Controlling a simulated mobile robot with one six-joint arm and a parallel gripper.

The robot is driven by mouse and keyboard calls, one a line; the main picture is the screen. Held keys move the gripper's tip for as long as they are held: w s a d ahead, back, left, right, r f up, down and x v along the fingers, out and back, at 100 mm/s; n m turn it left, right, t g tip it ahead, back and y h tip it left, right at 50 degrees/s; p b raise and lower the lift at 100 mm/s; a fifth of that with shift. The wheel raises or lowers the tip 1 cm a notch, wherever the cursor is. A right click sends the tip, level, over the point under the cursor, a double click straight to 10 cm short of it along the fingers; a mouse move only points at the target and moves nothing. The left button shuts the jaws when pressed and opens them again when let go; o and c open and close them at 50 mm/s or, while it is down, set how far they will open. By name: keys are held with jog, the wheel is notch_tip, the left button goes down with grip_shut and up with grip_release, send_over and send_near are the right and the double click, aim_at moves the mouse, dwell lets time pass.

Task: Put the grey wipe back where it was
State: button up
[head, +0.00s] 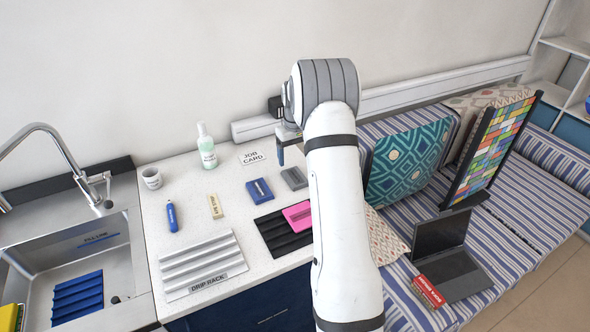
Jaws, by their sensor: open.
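A small dark grey rectangular pad (294,178), which looks like the grey wipe, lies flat on the white counter in the head view. It is right of a blue pad or holder (259,191) and behind a pink sheet (298,216) on a black ribbed mat (273,233). My gripper (290,152) hangs above and behind the grey pad, fingers pointing down. It is open and appears empty, apart from the pad. My arm hides part of the gripper and the counter's right end.
A white drip rack (203,262) is in front. The sink (85,265) is left; a cushioned bench (510,215) is right.

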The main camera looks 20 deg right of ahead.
jog(key=s+a+r+t, duration=0.2)
jog(key=s+a+r, duration=1)
jog(key=s+r, duration=0.4)
jog(key=s+a, duration=0.3)
jog(key=s, duration=0.7)
jog(key=s+a+t, duration=0.1)
jog(key=s+a, duration=0.3)
jog(key=s, duration=0.6)
jog(key=shift+f, duration=0.3)
jog(key=shift+f+b, duration=0.1)
jog(key=shift+b, duration=0.25)
